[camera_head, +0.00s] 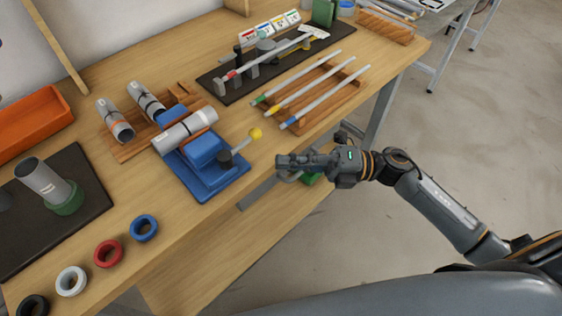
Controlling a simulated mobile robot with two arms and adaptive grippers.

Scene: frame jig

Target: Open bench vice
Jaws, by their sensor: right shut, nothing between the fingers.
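The blue bench vice (207,158) stands on the wooden bench near its front edge. A short bar with a yellow knob (255,134) sticks out from the dark hub (225,158) on the vice's front right. My right gripper (280,160) is shut and empty, just right of the yellow knob and apart from it, off the bench's front edge. My left gripper is not in view.
Grey pipes (118,121) rest on a wooden rack left of the vice. Thin rods (310,92) lie on another rack to the right. Coloured rings (108,253) lie along the front left edge. A dark mat (80,225) holds an upright pipe in a green base.

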